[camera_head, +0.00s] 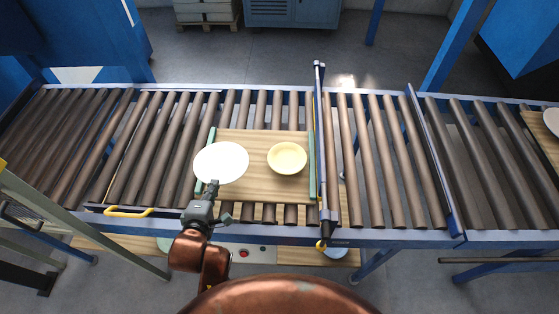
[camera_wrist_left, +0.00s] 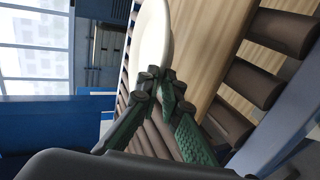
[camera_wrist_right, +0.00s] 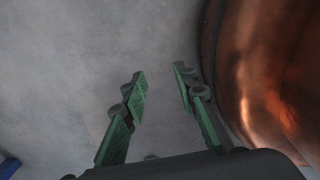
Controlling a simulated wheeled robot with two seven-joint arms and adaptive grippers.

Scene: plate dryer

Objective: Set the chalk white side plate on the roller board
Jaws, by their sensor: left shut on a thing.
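The chalk white side plate (camera_head: 221,161) is over the left part of the wooden roller board (camera_head: 240,192), in the head view. My left gripper (camera_head: 211,190) is shut on the plate's near edge. In the left wrist view the fingertips (camera_wrist_left: 160,78) pinch the rim of the white plate (camera_wrist_left: 152,40), with the board (camera_wrist_left: 205,50) beside it. Whether the plate touches the board I cannot tell. My right gripper (camera_wrist_right: 160,85) shows only in its wrist view, open and empty above the grey floor.
A pale yellow bowl or plate (camera_head: 287,158) sits on the right half of the board. Green strips (camera_head: 311,165) flank the board. A blue rail (camera_head: 320,140) crosses the rollers just right of it. A yellow handle (camera_head: 128,212) is at the front left.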

